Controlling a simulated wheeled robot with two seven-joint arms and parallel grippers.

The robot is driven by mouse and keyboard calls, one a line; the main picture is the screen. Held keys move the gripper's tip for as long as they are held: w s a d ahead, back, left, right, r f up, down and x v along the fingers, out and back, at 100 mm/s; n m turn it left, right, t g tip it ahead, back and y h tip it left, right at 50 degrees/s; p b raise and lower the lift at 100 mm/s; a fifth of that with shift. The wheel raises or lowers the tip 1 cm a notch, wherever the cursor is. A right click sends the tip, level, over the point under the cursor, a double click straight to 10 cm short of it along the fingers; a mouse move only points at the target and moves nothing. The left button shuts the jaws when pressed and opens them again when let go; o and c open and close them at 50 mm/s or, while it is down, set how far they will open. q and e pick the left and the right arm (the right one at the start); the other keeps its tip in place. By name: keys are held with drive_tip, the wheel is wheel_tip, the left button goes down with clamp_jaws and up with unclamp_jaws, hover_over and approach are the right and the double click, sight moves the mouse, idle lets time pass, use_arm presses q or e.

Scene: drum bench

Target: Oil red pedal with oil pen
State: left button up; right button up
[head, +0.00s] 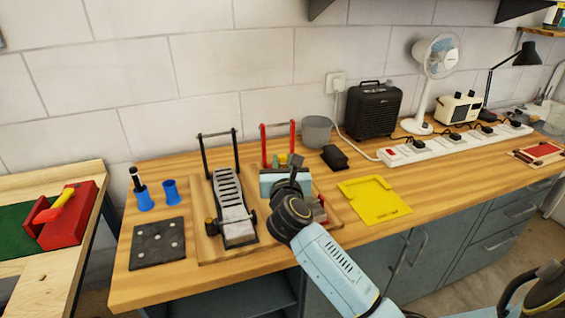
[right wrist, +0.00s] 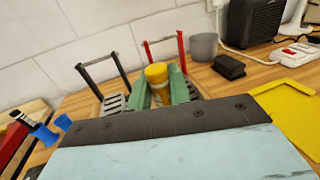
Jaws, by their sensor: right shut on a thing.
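The red pedal (head: 293,137) stands right of the black pedal (head: 230,203) on the wooden bench. Its red upright frame shows, also in the right wrist view (right wrist: 181,43), but my right gripper hides most of its footboard. My right gripper (head: 285,161) is over the red pedal, its green fingers shut on a yellow cylinder (right wrist: 157,74). This may be the oil pen; only its upper part shows, and its lower end is hidden. I cannot tell whether it touches the pedal. A dark pen-like tool (head: 137,178) stands in the left blue cup (head: 145,201).
A second blue cup (head: 171,190) stands empty-looking beside the first. A dark mat (head: 157,243) lies in front. A yellow plate (head: 374,200), a dark block (head: 335,158) and a grey pot (head: 316,132) are to the right. A heater (head: 373,112) and white power strip (head: 455,143) stand behind.

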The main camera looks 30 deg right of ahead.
drive_tip(key=shift+f+b, duration=0.45)
drive_tip(key=shift+f, duration=0.35)
idle(0.5)
drive_tip(key=shift+r, duration=0.1)
idle(0.8)
